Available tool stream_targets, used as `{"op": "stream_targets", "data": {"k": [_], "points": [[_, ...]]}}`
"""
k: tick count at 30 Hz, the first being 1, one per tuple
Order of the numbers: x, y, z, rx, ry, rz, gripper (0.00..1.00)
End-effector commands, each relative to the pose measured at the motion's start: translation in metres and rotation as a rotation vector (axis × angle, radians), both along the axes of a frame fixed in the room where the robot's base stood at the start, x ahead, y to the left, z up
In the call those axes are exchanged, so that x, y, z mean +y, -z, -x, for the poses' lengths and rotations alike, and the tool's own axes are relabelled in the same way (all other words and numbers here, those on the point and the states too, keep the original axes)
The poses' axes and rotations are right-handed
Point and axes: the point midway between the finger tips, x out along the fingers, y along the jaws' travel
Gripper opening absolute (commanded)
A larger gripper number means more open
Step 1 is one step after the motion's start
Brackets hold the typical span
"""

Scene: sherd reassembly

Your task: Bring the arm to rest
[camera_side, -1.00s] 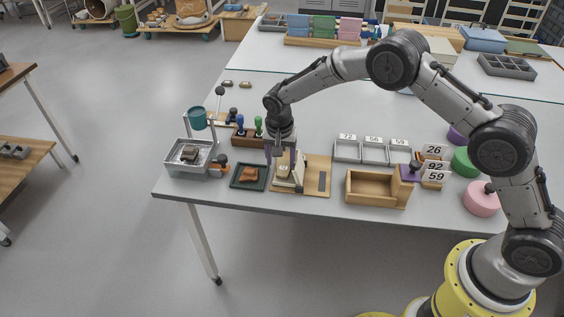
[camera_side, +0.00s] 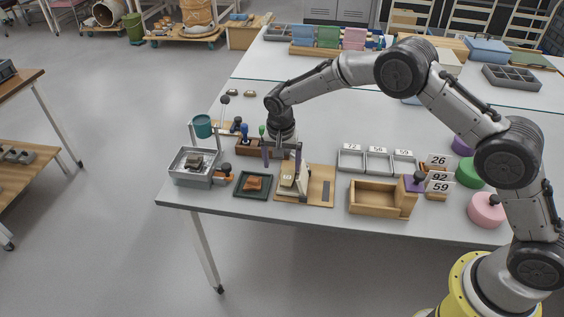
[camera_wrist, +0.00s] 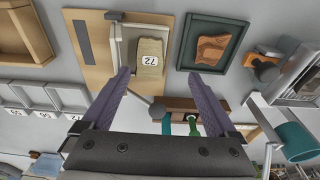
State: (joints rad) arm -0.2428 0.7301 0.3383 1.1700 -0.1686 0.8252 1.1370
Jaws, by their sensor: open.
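My gripper (camera_side: 282,160) hangs pointing down over the work table, with its two purple fingers apart. In the wrist view my gripper (camera_wrist: 159,75) is open, with nothing between the fingertips. A pale sherd marked 72 (camera_wrist: 150,55) sits in a cream holder (camera_wrist: 126,52) on a wooden board (camera_wrist: 92,72), just beyond the fingertips in that view. In the side view the fingers stand around and partly in front of the holder (camera_side: 287,185); their exact height above it cannot be told.
A dark green tray (camera_side: 240,191) with an orange-brown sherd (camera_side: 254,183) lies left of the board. A grey basin (camera_side: 181,178), a stamp rack (camera_side: 247,149), a wooden box (camera_side: 372,211) and numbered trays (camera_side: 378,172) stand close around.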

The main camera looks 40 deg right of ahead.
Motion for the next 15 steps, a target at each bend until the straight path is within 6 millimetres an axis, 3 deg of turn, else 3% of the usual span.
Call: {"op": "stream_targets", "data": {"k": [7,10,13,15], "points": [[-0.001,0.001,0.0,0.001,0.001,0.001,1.0],[-0.004,-0.009,-0.004,-0.016,0.008,-0.003,1.0],[-0.009,-0.041,-0.014,-0.071,0.02,-0.016,1.0],[-0.017,-0.081,-0.018,-0.129,0.036,-0.029,1.0]]}}
